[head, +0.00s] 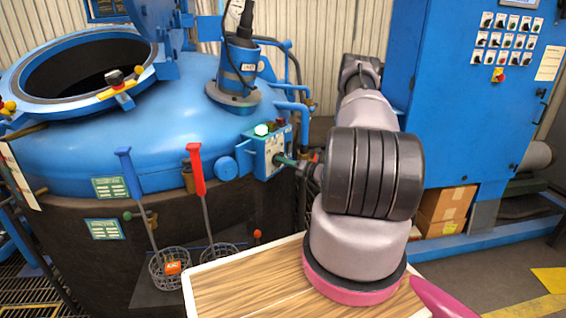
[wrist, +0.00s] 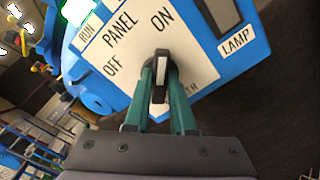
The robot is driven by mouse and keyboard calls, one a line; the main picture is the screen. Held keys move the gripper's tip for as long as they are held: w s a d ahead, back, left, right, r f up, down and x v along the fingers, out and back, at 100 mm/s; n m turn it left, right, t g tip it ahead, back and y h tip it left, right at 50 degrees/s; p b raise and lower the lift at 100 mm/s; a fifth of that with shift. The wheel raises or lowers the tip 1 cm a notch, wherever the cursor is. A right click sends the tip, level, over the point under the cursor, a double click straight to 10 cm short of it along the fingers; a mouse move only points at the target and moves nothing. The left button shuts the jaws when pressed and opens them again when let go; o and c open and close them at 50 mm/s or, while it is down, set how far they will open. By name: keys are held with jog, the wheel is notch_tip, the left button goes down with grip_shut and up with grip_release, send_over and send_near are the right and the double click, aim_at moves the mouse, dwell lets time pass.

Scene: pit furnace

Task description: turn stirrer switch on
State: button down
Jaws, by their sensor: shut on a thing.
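A blue control box (head: 266,154) with a white label plate is fixed to the side of the furnace. In the wrist view the plate (wrist: 124,62) reads PANEL, with OFF at the left and ON at the upper right. A dark rotary switch knob (wrist: 162,54) with a pale pointer sits on this plate. My gripper (wrist: 161,78) has green fingers and is shut on the knob, one finger on each side. In the head view my gripper (head: 290,161) is at the box's right front. The pointer's exact setting is hard to tell.
A lit green lamp (head: 261,130) and a red part (head: 280,122) top the box. The stirrer motor (head: 238,66) stands behind it. Red-handled (head: 196,170) and blue-handled (head: 130,175) baskets hang at the left. A wooden tabletop (head: 245,290) lies below my arm. A blue cabinet (head: 450,110) stands right.

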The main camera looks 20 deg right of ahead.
jog(key=c, duration=0.8)
grip_release()
jog(key=shift+o, duration=0.2)
jog(key=shift+s+d, duration=0.1)
jog(key=v, duration=1)
jog(key=shift+s+d, duration=0.15)
jog(key=shift+s, duration=0.15)
